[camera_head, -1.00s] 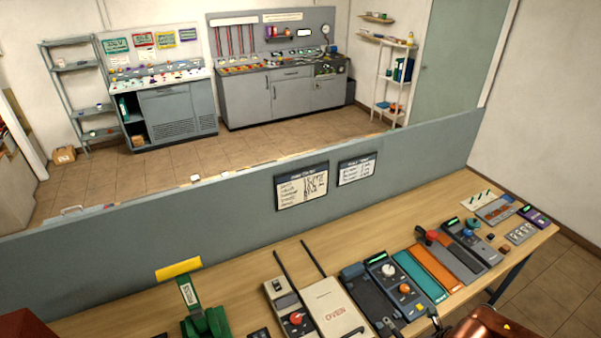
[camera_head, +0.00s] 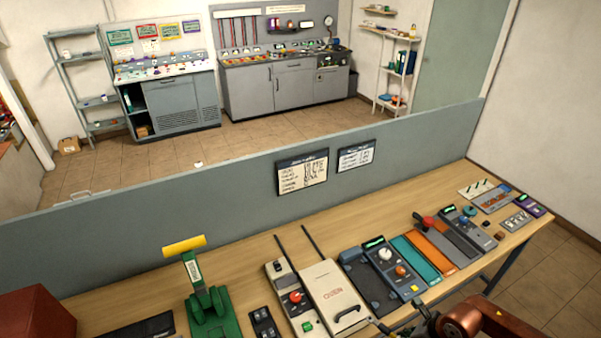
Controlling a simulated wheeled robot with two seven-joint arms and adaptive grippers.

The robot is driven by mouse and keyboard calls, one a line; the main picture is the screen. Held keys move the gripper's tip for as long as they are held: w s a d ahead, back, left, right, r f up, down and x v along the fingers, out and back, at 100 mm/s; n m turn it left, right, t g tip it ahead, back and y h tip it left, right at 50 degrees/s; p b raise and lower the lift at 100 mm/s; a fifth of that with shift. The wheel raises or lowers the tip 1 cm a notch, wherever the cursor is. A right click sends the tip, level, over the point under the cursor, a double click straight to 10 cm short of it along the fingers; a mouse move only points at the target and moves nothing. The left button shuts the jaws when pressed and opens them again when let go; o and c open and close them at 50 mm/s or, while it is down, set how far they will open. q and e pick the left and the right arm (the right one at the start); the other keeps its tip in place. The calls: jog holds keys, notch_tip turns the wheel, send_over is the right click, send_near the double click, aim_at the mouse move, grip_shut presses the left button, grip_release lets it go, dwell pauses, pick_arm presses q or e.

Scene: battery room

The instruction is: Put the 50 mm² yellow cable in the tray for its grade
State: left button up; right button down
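I cannot make out a yellow cable in this view. A teal strip (camera_head: 416,259), an orange strip (camera_head: 436,251) and a grey strip (camera_head: 456,243) lie side by side on the bench; they may be trays, but their labels are too small to read. My copper-coloured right arm comes in at the bottom right. Its dark gripper (camera_head: 426,320) is partly cut off at the bottom edge, near the oven, and I cannot tell whether it is open or holds anything. My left gripper is not in view.
The wooden bench (camera_head: 240,262) holds a green press (camera_head: 210,312) with a yellow handle, an oven (camera_head: 334,294) and a control unit (camera_head: 391,264). A grey partition (camera_head: 220,188) runs behind it. A dark red block (camera_head: 35,315) is at the left. Bare bench lies between press and partition.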

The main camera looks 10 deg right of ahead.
jog(key=w+a+r+n+g+y, duration=0.25)
jog(key=w+a+n+g, duration=0.25)
jog(key=a+n, duration=0.75)
jog(key=w+a+r+n+g+h, duration=0.1)
jog(key=a+r+n+g+h, duration=0.3)
jog(key=r+n, duration=1)
pick_arm(q)
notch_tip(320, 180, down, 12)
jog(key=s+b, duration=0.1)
jog(key=b, duration=1.1)
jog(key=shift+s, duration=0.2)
pick_arm(e)
notch_tip(320, 180, down, 16)
jog(key=n+h, duration=0.1)
jog(key=n, duration=0.1)
jog(key=shift+w+a+r+t, duration=0.2)
jog(key=shift+a+t, duration=0.05)
jog(key=shift+t, duration=0.15)
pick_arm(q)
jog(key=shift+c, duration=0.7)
pick_arm(e)
jog(key=shift+r+n, duration=0.1)
jog(key=shift+n, duration=0.15)
